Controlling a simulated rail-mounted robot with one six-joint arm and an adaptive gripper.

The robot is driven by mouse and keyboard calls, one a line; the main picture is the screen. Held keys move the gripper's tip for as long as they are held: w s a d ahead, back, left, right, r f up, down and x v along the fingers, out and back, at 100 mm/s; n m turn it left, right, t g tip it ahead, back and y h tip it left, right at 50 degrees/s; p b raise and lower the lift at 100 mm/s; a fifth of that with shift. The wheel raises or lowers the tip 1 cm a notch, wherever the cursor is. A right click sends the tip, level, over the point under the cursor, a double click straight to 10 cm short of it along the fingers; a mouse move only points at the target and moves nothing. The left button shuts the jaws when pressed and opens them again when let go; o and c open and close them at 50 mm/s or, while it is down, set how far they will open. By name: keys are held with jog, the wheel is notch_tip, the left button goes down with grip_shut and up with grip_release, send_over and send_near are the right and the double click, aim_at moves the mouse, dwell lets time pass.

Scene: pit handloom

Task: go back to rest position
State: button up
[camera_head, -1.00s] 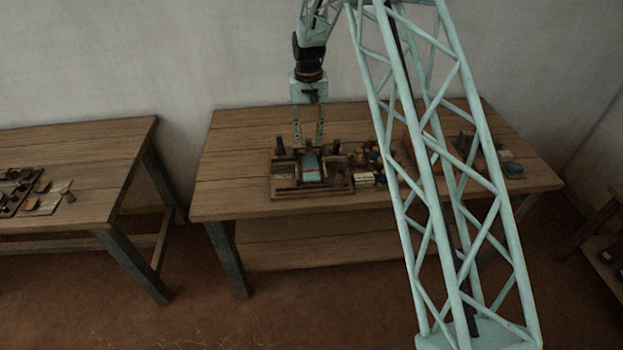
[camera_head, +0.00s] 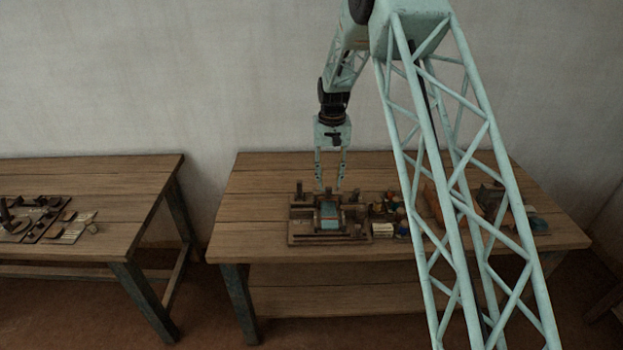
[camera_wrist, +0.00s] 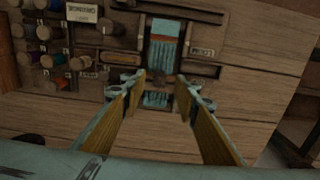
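My gripper (camera_head: 330,188) hangs from my arm above the right-hand table, pointing down. Its two fingers are apart with nothing between them. In the wrist view my gripper (camera_wrist: 161,80) is also open, over a small wooden loom frame. The loom frame (camera_head: 298,240) stands near the table's front left part, with a teal cloth (camera_head: 329,214) in its middle. The cloth (camera_wrist: 162,52) shows beyond the fingertips in the wrist view, and a smaller teal patch shows between the fingers. The exact height of my gripper above the frame is hard to tell.
Colored spools (camera_wrist: 50,60) stand in a rack beside the loom frame. The right table (camera_head: 262,180) is bare at its back left. A left table (camera_head: 100,178) carries dark trays and small tools. A gap separates the two tables.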

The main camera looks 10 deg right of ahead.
jog(key=s+r+t+b, duration=0.2)
jog(key=s+r+b, duration=0.2)
jog(key=s+r, duration=2.35)
jog(key=s+r+n+b, duration=0.1)
jog(key=s+r+b, duration=0.3)
jog(key=s, duration=1.3)
jog(key=s+f+t+b, duration=0.1)
jog(key=s+f+t, duration=0.1)
jog(key=s, duration=1.7)
jog(key=shift+f, duration=0.4)
dwell(1.2)
